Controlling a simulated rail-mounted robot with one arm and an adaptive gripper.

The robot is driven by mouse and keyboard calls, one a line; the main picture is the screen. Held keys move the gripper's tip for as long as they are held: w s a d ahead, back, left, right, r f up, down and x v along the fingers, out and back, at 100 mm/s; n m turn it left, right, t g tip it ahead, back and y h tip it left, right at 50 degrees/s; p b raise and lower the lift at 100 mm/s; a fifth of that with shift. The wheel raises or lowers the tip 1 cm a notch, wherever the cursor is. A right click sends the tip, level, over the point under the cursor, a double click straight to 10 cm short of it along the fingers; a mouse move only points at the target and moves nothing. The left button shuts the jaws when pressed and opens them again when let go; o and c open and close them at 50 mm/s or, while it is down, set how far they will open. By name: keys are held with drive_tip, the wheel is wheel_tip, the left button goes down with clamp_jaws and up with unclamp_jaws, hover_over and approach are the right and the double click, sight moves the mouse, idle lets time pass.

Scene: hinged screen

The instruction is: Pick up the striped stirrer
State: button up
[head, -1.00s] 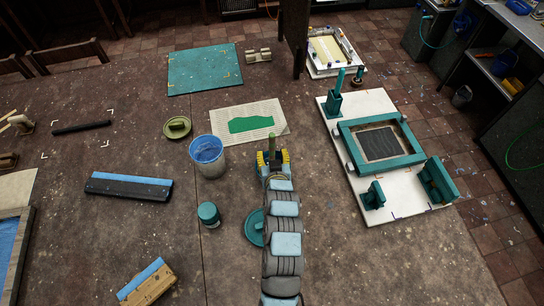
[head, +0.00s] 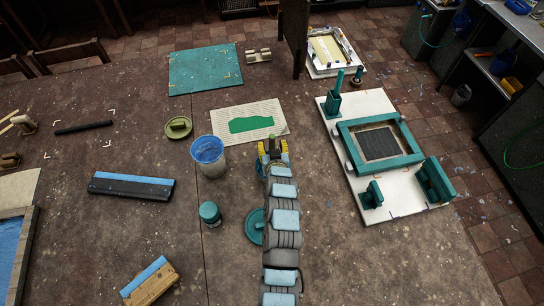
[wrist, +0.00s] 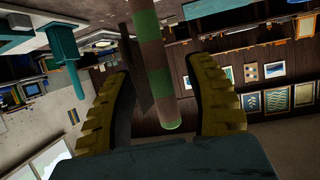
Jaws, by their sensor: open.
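The striped stirrer (wrist: 158,62) stands out in the wrist view as a rod with green and brown bands and a rounded end towards my palm. It lies between my two fingers, with a gap on each side. My gripper (head: 273,150) is open, its yellow ribbed fingers spread around the rod without visible contact. In the head view only a short green piece of the stirrer (head: 271,140) shows at the fingers. The rest of it, and what it rests on, is hidden by my arm.
A bucket with blue contents (head: 208,158) stands close left of my gripper. A sheet with a green patch (head: 272,109) lies behind it. A hinged screen frame (head: 410,157) on a white board is to the right. A teal jar (head: 209,213) stands nearer the front.

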drive_tip(key=shift+w+a+f, duration=0.1)
drive_tip(key=shift+w+f, duration=0.05)
drive_tip(key=shift+w, duration=0.45)
clamp_jaws()
